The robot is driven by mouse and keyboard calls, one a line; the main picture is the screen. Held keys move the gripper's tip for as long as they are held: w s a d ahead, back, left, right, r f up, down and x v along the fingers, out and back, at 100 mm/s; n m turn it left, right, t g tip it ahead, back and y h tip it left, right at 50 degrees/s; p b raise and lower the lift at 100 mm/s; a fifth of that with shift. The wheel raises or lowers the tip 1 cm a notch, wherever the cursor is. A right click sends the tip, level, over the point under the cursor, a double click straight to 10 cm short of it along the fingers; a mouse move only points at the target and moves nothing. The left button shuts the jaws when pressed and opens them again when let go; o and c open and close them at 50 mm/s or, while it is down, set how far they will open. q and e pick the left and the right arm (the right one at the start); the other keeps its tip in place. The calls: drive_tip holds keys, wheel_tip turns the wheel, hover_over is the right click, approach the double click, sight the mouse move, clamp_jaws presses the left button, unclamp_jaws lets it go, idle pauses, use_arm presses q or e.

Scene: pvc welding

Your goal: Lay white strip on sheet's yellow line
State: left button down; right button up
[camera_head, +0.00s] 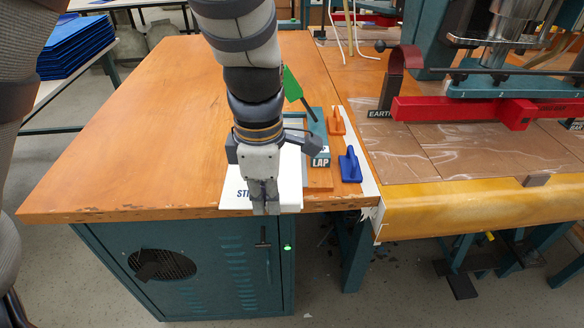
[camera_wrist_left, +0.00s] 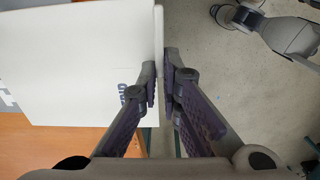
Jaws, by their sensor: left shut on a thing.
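My left gripper (camera_head: 265,203) points down at the front edge of the wooden table, at a white board (camera_head: 233,193) with partly hidden dark lettering. In the left wrist view, the fingers (camera_wrist_left: 161,75) are closed on a thin white strip (camera_wrist_left: 159,35) along the edge of the white board (camera_wrist_left: 75,60). I cannot tell whether the strip is clear of the board. A clear, glossy sheet (camera_head: 475,145) lies on the machine bed at the right. I cannot make out a separate yellow line on it. My right gripper is in neither view.
A red bar (camera_head: 465,108) spans the machine bed. Blue sheets (camera_head: 75,45) are stacked far left. The wooden table's left half (camera_head: 130,130) is clear.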

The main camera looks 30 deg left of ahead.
use_arm(q)
drive_tip(key=w+a+b, duration=0.1)
drive_tip(key=w+a, duration=0.1)
drive_tip(key=w, duration=0.1)
drive_tip(key=w+a+f+b, duration=0.1)
drive_tip(key=w+a, duration=0.1)
drive_tip(key=w, duration=0.2)
drive_tip(key=w+a+f+b, duration=0.1)
drive_tip(key=w+a, duration=0.1)
drive_tip(key=w, duration=0.2)
drive_tip(key=shift+w+f, duration=0.2)
drive_tip(key=shift+f, duration=0.05)
drive_tip(key=shift+w+a+f, duration=0.2)
drive_tip(key=shift+w+f, duration=0.1)
drive_tip(key=shift+w, duration=0.15)
drive_tip(key=shift+w+a, duration=0.1)
drive_tip(key=shift+w, duration=0.05)
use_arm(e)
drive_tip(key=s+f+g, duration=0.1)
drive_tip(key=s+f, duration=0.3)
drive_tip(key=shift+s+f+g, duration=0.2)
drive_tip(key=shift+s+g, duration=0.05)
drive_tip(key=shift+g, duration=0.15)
use_arm(q)
drive_tip(key=shift+f, duration=0.3)
drive_tip(key=shift+w, duration=0.1)
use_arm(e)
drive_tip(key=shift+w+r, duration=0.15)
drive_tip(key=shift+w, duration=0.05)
